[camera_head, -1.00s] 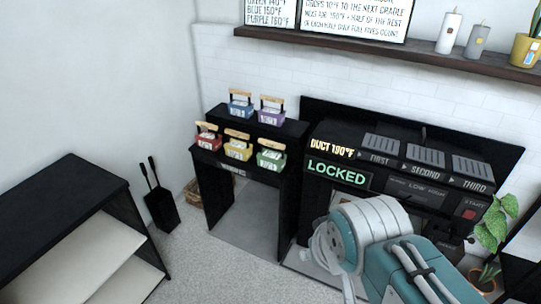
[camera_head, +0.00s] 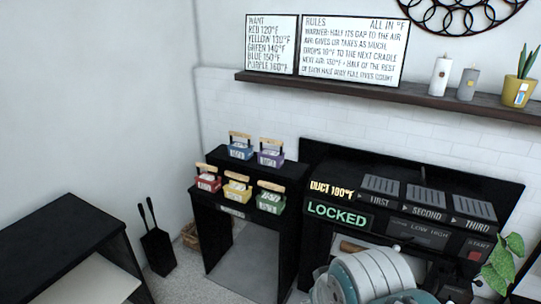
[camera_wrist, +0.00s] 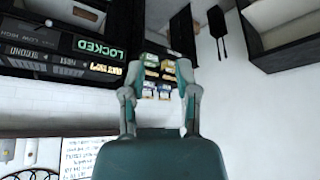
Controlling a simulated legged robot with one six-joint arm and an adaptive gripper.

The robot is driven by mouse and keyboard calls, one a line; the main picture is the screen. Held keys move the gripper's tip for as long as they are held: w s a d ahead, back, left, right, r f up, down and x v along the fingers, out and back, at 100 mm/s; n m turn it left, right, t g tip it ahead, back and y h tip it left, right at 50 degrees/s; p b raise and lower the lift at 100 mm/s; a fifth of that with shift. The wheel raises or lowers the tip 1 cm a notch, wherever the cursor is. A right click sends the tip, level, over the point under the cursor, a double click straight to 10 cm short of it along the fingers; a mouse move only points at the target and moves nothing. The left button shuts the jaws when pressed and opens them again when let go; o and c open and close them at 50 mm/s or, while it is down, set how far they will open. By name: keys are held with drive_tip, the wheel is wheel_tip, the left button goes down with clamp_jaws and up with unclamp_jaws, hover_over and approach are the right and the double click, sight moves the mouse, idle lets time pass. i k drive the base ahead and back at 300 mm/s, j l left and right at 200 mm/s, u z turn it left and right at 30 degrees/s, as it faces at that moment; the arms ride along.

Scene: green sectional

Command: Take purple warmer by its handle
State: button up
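The purple warmer (camera_head: 270,158) stands at the right of the upper step of a black stand, with a light wooden handle (camera_head: 271,143) across its top. The blue warmer (camera_head: 240,151) is beside it on the left. On the lower step in front are the red warmer (camera_head: 207,183), yellow warmer (camera_head: 237,192) and green warmer (camera_head: 270,202). My gripper (camera_wrist: 160,68) is open and empty in the wrist view, which is upside down. The small warmers (camera_wrist: 150,61) show between and beyond its fingers, well away; the purple one is hard to make out there.
A black machine (camera_head: 405,205) with a green LOCKED display (camera_head: 338,215) stands right of the stand. A wooden bar (camera_head: 352,247) shows at its front. A shelf (camera_head: 400,95) with signs is above. A black bin with tools (camera_head: 157,250) and black shelving (camera_head: 70,245) are left.

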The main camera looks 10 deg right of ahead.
sight(268, 157)
drive_tip(key=i+z, duration=0.1)
drive_tip(key=i, duration=0.35)
drive_tip(key=i+j+z, duration=0.15)
drive_tip(key=i, duration=0.3)
drive_tip(key=i+j+z, duration=0.1)
drive_tip(key=i, duration=0.35)
drive_tip(key=i+j+z, duration=0.1)
drive_tip(key=i, duration=0.35)
drive_tip(key=i+j+z, duration=0.15)
drive_tip(key=i+j, duration=0.15)
drive_tip(key=i, duration=0.15)
